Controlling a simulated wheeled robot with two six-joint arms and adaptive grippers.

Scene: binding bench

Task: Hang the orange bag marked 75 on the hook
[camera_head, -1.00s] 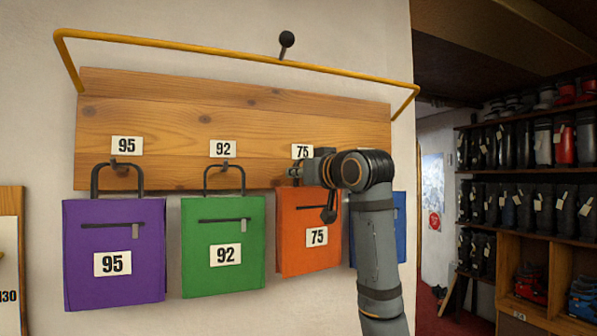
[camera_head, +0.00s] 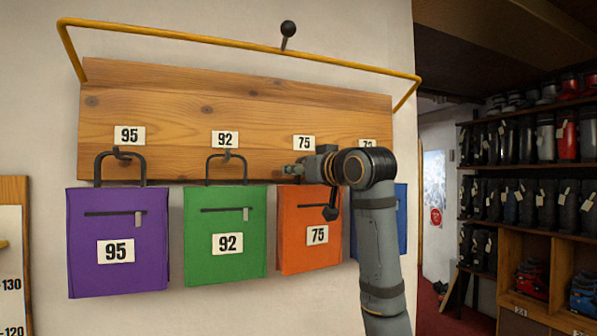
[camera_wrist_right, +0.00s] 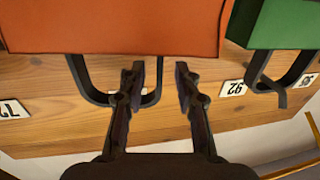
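The orange bag marked 75 (camera_head: 297,255) hangs upright below the 75 label, about level with its neighbours. Its dark handle (camera_wrist_right: 86,82) shows in the wrist view, where the bag (camera_wrist_right: 110,28) is at the top of the upside-down picture. My right gripper (camera_head: 291,171) is in front of the handle, just under the 75 label (camera_head: 304,142). In the wrist view its two fingers (camera_wrist_right: 158,85) are apart, with one side of the handle showing between them. The hook under the 75 label is hidden behind my gripper, so I cannot tell how the handle sits on it. My left gripper is not in view.
A green bag marked 92 (camera_head: 225,265) and a purple bag marked 95 (camera_head: 116,280) hang to the left. A blue bag (camera_head: 402,220) is partly behind my right arm. A yellow rail (camera_head: 200,38) juts out above the wooden board (camera_head: 240,105).

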